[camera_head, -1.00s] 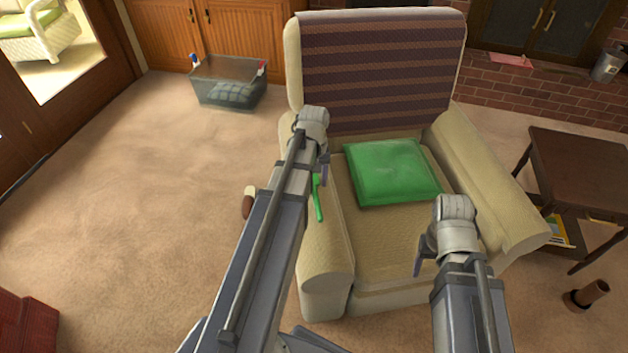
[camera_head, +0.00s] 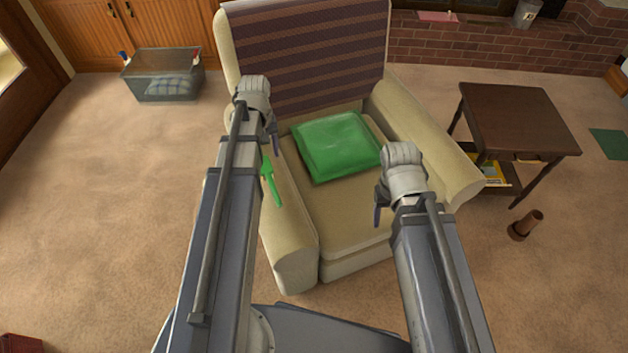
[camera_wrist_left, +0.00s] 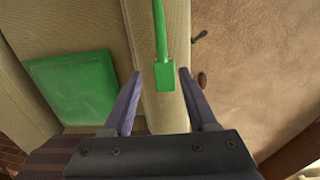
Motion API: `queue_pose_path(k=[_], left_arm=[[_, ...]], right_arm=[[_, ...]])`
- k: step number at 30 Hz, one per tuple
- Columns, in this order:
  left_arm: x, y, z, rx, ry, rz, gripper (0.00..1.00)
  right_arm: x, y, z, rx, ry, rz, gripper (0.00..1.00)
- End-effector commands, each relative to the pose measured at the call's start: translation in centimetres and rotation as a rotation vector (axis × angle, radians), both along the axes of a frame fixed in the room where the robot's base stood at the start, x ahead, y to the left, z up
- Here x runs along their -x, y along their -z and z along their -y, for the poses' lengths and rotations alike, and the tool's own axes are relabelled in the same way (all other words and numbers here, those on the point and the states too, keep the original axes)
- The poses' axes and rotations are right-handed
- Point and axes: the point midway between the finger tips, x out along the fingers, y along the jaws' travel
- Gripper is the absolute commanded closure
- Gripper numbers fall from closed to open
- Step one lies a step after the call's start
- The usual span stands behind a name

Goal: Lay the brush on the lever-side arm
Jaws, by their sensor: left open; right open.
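The green brush (camera_head: 271,182) lies along the top of the armchair's left arm (camera_head: 288,240). In the left wrist view the brush (camera_wrist_left: 159,30) runs lengthwise over that arm, its blocky end between my fingertips. A dark lever (camera_wrist_left: 199,36) and a brown knob (camera_wrist_left: 202,79) show beside this arm, on the outer side. My left gripper (camera_head: 273,142) is open around the brush's end, with gaps on both sides; it also shows in the left wrist view (camera_wrist_left: 160,74). My right gripper (camera_head: 378,214) is open and empty above the seat's front right. My left arm hides part of the chair arm.
A green cushion (camera_head: 338,146) lies on the seat. A dark side table (camera_head: 520,115) stands right of the chair, with a brown cylindrical object (camera_head: 525,225) on the carpet before it. A grey bin (camera_head: 160,78) stands back left.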

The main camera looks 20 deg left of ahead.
Motion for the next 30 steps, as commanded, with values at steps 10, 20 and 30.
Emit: queue_pose_path(k=[10,20,30], left_arm=[[5.1,-0.1,15.0,-0.040,0.497,-0.035,0.42],[11.2,-0.1,23.8,-0.081,0.902,-0.061,0.42],[12.1,-0.2,25.0,-0.087,0.970,-0.067,0.42]], right_arm=[[0.0,0.0,0.0,0.000,0.000,0.000,0.36],[0.0,0.0,0.0,0.000,0.000,0.000,0.36],[0.0,0.0,0.0,0.000,0.000,0.000,0.36]])
